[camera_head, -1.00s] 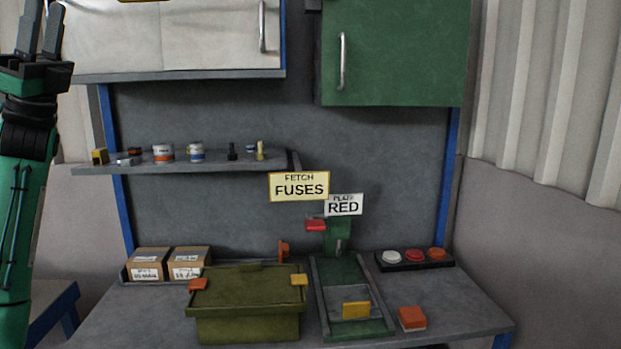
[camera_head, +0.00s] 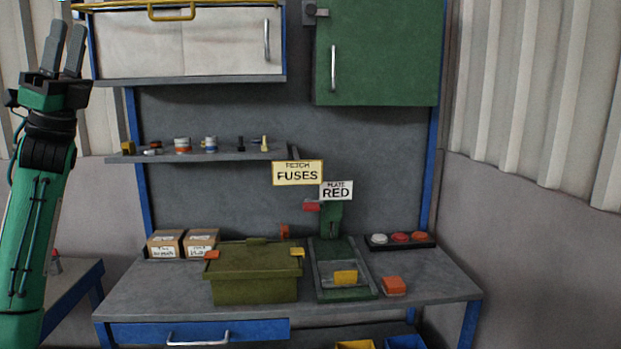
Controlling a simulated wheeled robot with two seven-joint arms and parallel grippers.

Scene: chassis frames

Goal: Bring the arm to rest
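My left arm stands raised at the left edge of the head view, with its gripper (camera_head: 64,50) pointing up. Its two dark fingers are apart with a gap between them, and nothing is held. The gripper is in front of and left of the white wall cabinet, clear of the workbench (camera_head: 140,300). My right arm and gripper are not in the view.
The bench holds an olive bin (camera_head: 255,285), a green fixture (camera_head: 345,293), two cardboard boxes (camera_head: 165,245), an orange block (camera_head: 394,287) and a button strip (camera_head: 400,242). A shelf (camera_head: 200,155) with small items, a white cabinet (camera_head: 180,45) and a green cabinet (camera_head: 377,50) are above.

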